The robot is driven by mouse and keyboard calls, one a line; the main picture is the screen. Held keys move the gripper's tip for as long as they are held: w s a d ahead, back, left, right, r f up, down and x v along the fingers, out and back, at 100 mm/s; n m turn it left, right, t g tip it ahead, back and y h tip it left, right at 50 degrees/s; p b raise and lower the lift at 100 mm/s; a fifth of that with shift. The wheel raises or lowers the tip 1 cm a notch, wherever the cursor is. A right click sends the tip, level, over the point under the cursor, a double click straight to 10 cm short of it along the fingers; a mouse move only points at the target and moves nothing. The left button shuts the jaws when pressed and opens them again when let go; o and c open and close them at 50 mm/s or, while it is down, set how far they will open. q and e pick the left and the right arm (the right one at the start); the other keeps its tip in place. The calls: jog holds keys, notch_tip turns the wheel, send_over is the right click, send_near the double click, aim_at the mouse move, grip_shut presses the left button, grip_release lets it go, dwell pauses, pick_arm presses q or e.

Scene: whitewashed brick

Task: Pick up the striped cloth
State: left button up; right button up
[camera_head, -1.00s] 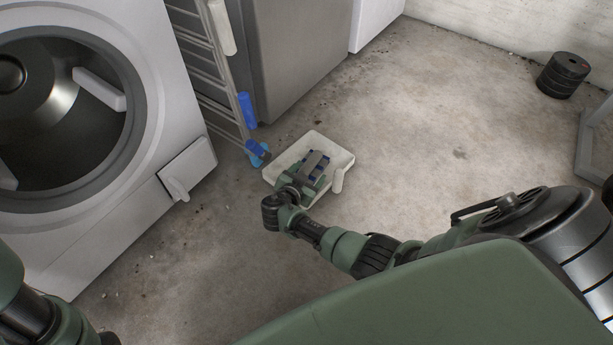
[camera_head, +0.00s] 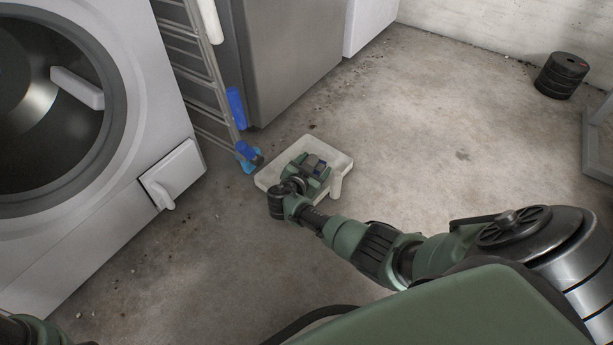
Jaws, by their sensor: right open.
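My right gripper (camera_head: 318,163) reaches down over the tray and is open. A small dark blue and grey patch, which looks like the striped cloth (camera_head: 313,160), shows at the gripper's jaws. Most of it is hidden by the gripper, and I cannot tell whether the jaws touch it. Only a piece of my left arm shows at the bottom left corner; its gripper is out of view.
A metal ladder (camera_head: 205,70) leans by a grey cabinet (camera_head: 290,50) behind the tray. Black weight plates (camera_head: 561,76) stand far right. The floor right of the tray is clear.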

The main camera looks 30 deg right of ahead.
jog(key=c, duration=1.2)
jog(key=shift+r, duration=0.15)
